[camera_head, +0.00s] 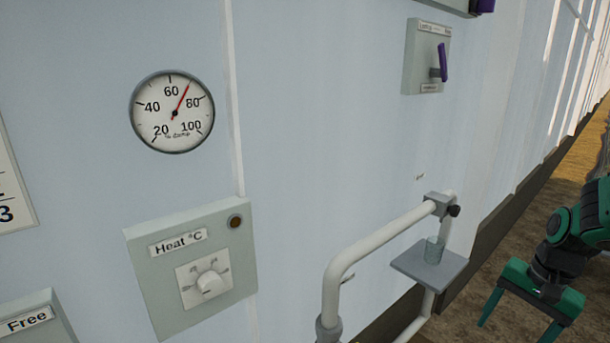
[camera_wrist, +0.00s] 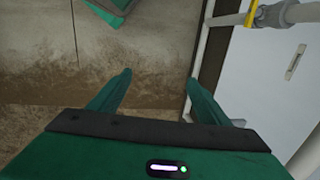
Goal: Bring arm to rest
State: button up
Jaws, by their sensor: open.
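My gripper (camera_head: 519,322) is at the lower right of the head view, on a green and black arm. Its two green fingers point down and stand wide apart, with nothing between them. In the wrist view my gripper (camera_wrist: 158,95) shows both fingers spread over bare brown floor. It is to the right of the white pipe frame and apart from it in the head view.
The wall carries a round gauge (camera_head: 172,112), a heat dial panel (camera_head: 200,275) and a purple lever switch (camera_head: 441,62). A yellow-handled valve (camera_wrist: 252,14) is near the right finger.

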jog(key=s+a+r+n+h, duration=0.1)
jog(key=s+r+n, duration=0.3)
jog(key=s, duration=0.9)
notch_tip(320, 180, up, 3)
jog(key=shift+s+a+r+g, duration=0.1)
jog(key=shift+s+a+g, duration=0.3)
jog(key=shift+a, duration=0.15)
jog(key=shift+w+f, duration=0.3)
jog(key=shift+w, duration=0.4)
